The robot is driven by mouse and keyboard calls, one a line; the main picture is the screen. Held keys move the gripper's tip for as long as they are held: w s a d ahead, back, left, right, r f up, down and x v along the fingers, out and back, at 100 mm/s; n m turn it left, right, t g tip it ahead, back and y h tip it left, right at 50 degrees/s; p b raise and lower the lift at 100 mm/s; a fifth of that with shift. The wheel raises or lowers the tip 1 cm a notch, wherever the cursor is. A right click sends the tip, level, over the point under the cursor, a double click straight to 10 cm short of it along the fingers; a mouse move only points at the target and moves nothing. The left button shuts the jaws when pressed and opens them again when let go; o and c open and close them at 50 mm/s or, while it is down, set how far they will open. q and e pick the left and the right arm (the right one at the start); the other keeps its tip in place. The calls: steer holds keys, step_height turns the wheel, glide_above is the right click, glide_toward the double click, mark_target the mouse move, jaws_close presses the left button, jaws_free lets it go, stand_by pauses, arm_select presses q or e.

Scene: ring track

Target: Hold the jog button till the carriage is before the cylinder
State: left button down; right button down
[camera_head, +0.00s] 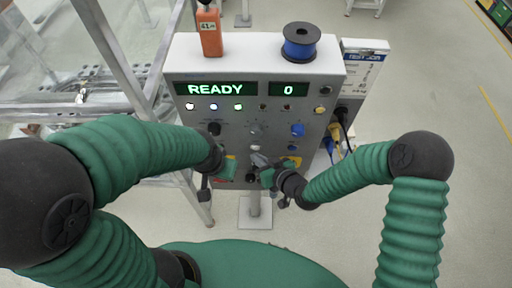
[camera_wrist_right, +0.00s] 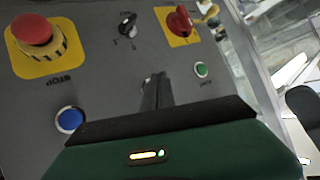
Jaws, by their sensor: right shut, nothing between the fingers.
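The grey control panel (camera_head: 232,118) stands in front of me with a lit READY display (camera_head: 215,89) and a display reading 0 (camera_head: 288,89). My right gripper (camera_head: 260,166) is shut and empty, close to the lower middle of the panel face. In the right wrist view its closed fingertips (camera_wrist_right: 155,90) lie between a blue button (camera_wrist_right: 70,120) and a small green button (camera_wrist_right: 201,70); contact cannot be told. My left gripper (camera_head: 206,186) is by the panel's lower left, its fingers too unclear to read. I cannot make out the jog button's label, the carriage or the cylinder.
A red mushroom stop button (camera_wrist_right: 38,32) on yellow, a black selector (camera_wrist_right: 128,24) and a red rotary switch (camera_wrist_right: 180,20) surround the right fingers. An orange device (camera_head: 209,34) and a blue spool (camera_head: 299,42) stand on top. A metal frame (camera_head: 120,60) is at left.

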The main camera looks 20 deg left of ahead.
steer(key=shift+w, duration=0.1)
steer(key=shift+w+a, duration=0.1)
steer(key=shift+w, duration=0.15)
steer(key=shift+w+a+r, duration=0.1)
steer(key=shift+w, duration=0.35)
stand_by(1.1)
steer(key=shift+s, duration=0.1)
stand_by(1.8)
steer(key=shift+s+d+b, duration=0.2)
steer(key=shift+s+b, duration=0.1)
steer(key=shift+s, duration=0.45)
steer(key=s, duration=0.2)
steer(key=s+d, duration=0.1)
steer(key=s, duration=0.1)
steer(key=shift+s+d, duration=0.2)
steer(key=shift+s, duration=0.2)
